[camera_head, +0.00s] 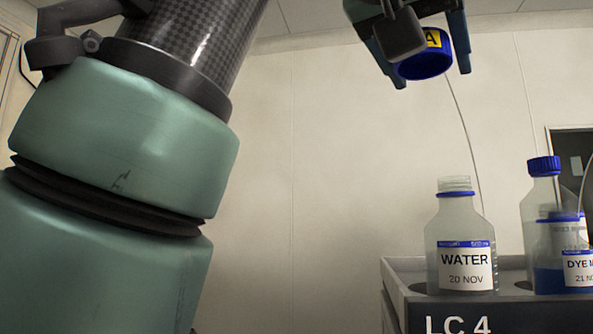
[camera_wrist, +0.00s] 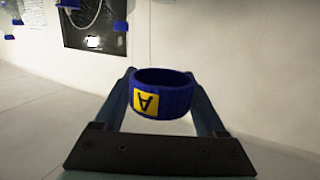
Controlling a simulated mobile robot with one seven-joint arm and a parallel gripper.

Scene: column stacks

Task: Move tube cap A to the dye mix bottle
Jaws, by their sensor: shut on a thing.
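Tube cap A (camera_head: 425,66) is a short blue ring with a yellow "A" label; the wrist view also shows it (camera_wrist: 177,100). My gripper (camera_head: 434,78) is shut on it and holds it tilted in the air, up and left of the bottles. In the wrist view the cap sits between the two fingers of my gripper (camera_wrist: 163,92). The dye mix bottle (camera_head: 551,277) holds blue liquid and carries a label cut off by the right edge of the head view. Its top overlaps other clear shapes, so its mouth is unclear.
A water bottle (camera_head: 459,226) with an uncapped, ridged neck stands left of the dye mix bottle in the grey LC 4 tray (camera_head: 405,267). A blue-capped bottle (camera_head: 543,187) stands behind the dye mix bottle. A thin line hangs near the wall.

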